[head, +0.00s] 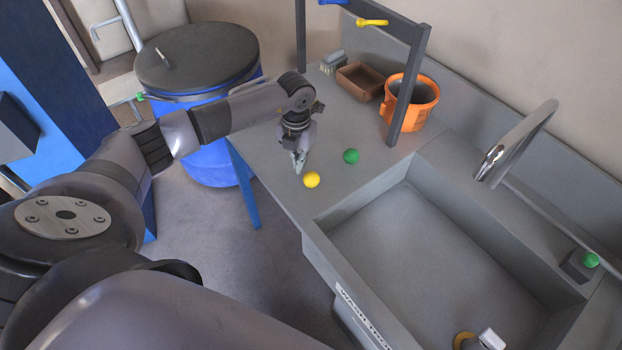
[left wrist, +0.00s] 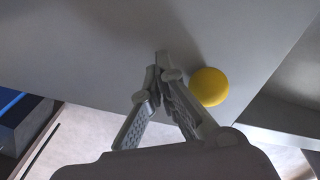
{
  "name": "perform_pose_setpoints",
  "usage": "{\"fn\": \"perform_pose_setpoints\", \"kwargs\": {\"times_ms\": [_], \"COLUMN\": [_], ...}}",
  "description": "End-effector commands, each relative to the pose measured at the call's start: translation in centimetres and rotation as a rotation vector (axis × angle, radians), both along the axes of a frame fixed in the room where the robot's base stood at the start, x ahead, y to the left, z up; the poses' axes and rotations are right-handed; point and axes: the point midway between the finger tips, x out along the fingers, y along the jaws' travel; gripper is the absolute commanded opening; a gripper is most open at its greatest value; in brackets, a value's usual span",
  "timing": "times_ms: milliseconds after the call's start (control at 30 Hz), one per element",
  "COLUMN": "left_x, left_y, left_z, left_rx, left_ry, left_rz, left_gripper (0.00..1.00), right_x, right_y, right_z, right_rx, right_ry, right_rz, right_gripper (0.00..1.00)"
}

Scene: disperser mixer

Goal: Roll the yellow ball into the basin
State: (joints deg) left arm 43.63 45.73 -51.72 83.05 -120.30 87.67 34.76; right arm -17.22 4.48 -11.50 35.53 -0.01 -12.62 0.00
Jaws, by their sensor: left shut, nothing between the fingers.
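The yellow ball (head: 311,180) rests on the grey counter (head: 262,150), near its front edge and just left of the basin. The grey basin (head: 400,235) is sunk beside the counter and looks empty across its middle. My left gripper (head: 299,168) points down at the counter, just behind and left of the yellow ball, and is shut with nothing in it. In the left wrist view, the shut fingertips (left wrist: 162,62) are left of the yellow ball (left wrist: 209,86); I cannot tell if they touch it. My right gripper is not in view.
A green ball (head: 351,156) lies on the counter right of the yellow one. An orange bucket (head: 409,102), a brown tray (head: 360,80) and a rack post (head: 408,95) stand behind. A tap (head: 515,140) overhangs the basin. A blue barrel (head: 205,165) stands left.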

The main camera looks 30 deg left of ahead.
Motion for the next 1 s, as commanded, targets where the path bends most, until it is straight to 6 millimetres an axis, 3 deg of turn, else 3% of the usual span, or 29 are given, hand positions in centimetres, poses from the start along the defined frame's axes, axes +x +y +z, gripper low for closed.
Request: {"fn": "perform_pose_setpoints", "kwargs": {"times_ms": [433,1000], "left_x": [-0.1,-1.4], "left_y": [-0.2,-3.4], "left_z": [-1.2,-1.2], "left_rx": [0.0,-0.001], "left_ry": [0.0,0.001], "left_rz": [-0.001,-0.003], "left_gripper": [0.0,0.0], "right_x": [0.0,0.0], "right_y": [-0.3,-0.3], "right_z": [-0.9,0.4], "right_rx": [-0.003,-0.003], "right_ry": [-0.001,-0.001], "right_rz": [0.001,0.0], "right_gripper": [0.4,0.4]}}
